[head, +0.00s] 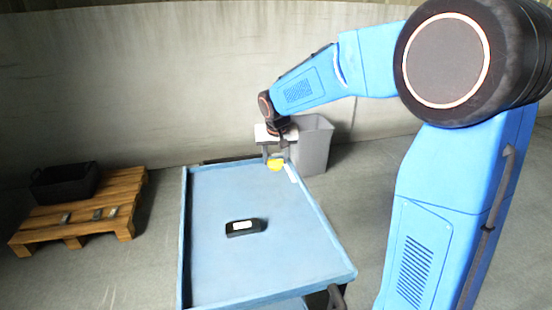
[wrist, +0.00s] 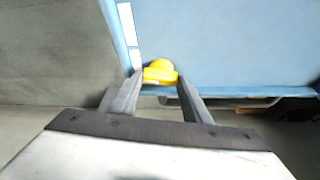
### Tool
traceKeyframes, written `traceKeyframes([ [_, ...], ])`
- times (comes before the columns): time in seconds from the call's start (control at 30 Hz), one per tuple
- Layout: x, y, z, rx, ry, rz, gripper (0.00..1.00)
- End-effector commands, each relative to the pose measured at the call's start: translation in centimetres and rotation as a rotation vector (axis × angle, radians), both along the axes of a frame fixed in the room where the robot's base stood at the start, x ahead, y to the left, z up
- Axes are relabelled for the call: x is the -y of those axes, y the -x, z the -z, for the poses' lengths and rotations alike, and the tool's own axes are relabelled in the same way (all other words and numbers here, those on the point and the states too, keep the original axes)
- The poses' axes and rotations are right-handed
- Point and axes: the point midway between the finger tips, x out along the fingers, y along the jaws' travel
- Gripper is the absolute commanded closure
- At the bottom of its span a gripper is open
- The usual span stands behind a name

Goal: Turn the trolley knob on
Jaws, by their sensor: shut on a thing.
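The yellow knob (head: 276,165) sits at the far right corner of the blue trolley (head: 210,200). In the wrist view the knob (wrist: 160,70) lies between the fingertips of my gripper (wrist: 158,84). My gripper (head: 276,158) reaches down over that corner in the head view, shut on the knob. The fingers hide part of the knob's sides, and I cannot tell its turned position.
A black device with a pale label (head: 243,228) lies on the trolley top. A grey bin (head: 316,145) stands behind the corner. At left, a wooden pallet (head: 125,190) holds a black crate (head: 64,182) and several small grey pieces. White strips lie beside the knob.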

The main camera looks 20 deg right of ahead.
Motion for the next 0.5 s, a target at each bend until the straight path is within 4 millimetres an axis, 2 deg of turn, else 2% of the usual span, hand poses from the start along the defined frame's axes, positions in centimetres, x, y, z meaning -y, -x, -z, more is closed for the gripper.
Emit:
traceKeyframes([
  [0.5, -0.38, -0.16, -0.02, 0.000, 0.000, 0.425, 0.79],
])
